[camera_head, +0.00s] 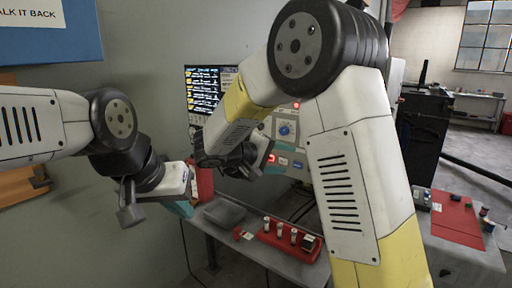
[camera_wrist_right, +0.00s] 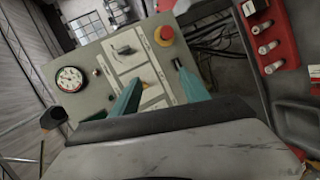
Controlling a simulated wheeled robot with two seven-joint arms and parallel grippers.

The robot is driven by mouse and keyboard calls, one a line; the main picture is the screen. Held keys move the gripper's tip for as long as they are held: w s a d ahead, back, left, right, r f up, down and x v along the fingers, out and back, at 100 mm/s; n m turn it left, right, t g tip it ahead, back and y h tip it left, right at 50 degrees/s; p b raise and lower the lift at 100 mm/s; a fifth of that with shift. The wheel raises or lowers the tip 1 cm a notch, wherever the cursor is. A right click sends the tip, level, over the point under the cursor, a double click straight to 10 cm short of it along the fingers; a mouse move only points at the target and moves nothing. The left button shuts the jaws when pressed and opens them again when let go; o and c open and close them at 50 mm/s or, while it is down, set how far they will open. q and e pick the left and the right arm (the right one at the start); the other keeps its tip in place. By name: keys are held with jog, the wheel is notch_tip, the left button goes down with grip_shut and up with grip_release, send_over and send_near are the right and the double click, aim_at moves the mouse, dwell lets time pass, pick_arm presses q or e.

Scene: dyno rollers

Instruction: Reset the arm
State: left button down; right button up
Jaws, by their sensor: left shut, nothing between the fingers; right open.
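My left arm comes in from the left in the head view. Its gripper (camera_head: 180,208) points down and right, with teal fingertips shut and empty beside the bench. My right arm rises at the centre right and bends down to the left. Its gripper (camera_head: 272,169) is in front of the control panel (camera_head: 287,147), partly hidden by its own wrist. In the right wrist view, the right gripper's (camera_wrist_right: 160,90) two teal fingers are apart with nothing held between them. They overlap the panel face (camera_wrist_right: 97,55); I cannot tell whether they touch it.
The panel has a round gauge (camera_wrist_right: 70,79) and a red knob with a yellow collar (camera_wrist_right: 164,36). A red tray (camera_head: 268,238) with several white cylinders and a grey tray (camera_head: 224,212) lie on the bench. A monitor (camera_head: 205,90) hangs behind. A red mat (camera_head: 455,215) lies at right.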

jog(key=s+d+f+m+g+y, duration=0.1)
jog(key=s+d+m+g+y, duration=0.2)
jog(key=s+d, duration=0.5)
jog(key=s+a+r+m+t+y, duration=0.1)
jog(key=s+m+y, duration=0.1)
jog(key=s+y, duration=0.8)
jog(key=s, duration=0.7)
jog(key=shift+s+a+r+y, duration=0.3)
jog(key=shift+r, duration=0.05)
